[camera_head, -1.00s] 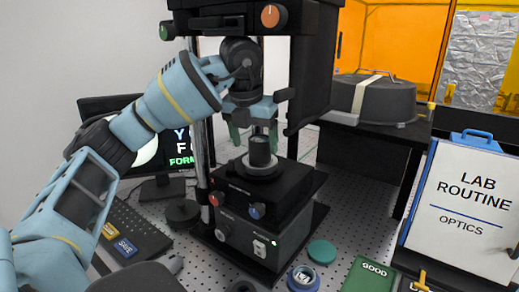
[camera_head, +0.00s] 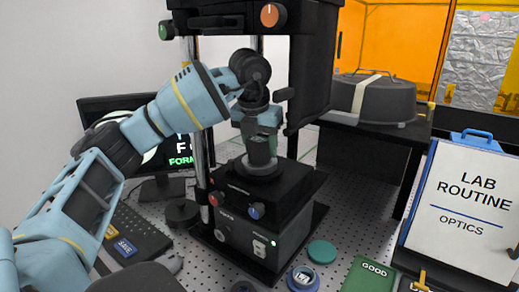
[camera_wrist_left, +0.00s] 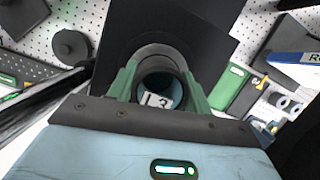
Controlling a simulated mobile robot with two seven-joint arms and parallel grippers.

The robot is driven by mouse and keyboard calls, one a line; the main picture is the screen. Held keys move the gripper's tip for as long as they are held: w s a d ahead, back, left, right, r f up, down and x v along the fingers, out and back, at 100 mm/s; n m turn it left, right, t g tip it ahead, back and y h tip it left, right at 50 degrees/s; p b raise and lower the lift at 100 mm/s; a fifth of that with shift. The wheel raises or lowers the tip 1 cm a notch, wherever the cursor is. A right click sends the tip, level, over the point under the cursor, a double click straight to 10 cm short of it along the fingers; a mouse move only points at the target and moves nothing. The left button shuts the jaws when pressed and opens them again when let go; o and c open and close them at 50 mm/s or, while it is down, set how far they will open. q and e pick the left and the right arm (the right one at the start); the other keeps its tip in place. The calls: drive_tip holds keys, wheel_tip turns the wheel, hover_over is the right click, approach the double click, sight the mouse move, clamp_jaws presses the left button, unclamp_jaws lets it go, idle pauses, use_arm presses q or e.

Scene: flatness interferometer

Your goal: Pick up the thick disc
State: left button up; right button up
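A dark, thick cylindrical piece (camera_head: 260,152), which I take to be the thick disc, stands upright in the round holder (camera_head: 262,170) on the black instrument's stage. In the left wrist view its top (camera_wrist_left: 172,88) shows a teal face and a white label. My left gripper (camera_head: 262,138) points down over it. Its green fingers (camera_wrist_left: 160,90) are apart, one on each side of the piece. I cannot see clear contact between fingers and piece. My right gripper is not in view.
The instrument's column and upper housing (camera_head: 312,70) stand close behind and right of my left gripper. A teal disc (camera_head: 322,251), a blue ring-shaped piece (camera_head: 303,279) and a green GOOD tray (camera_head: 368,278) lie in front on the perforated table.

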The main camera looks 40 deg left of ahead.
use_arm(q)
drive_tip(key=c, duration=0.4)
drive_tip(key=shift+r, duration=0.8)
drive_tip(key=s, duration=0.6)
drive_tip(key=s+d, duration=0.1)
drive_tip(key=s, duration=0.5)
drive_tip(key=s+d, duration=0.1)
drive_tip(key=s, duration=0.5)
drive_tip(key=shift+b, duration=0.4)
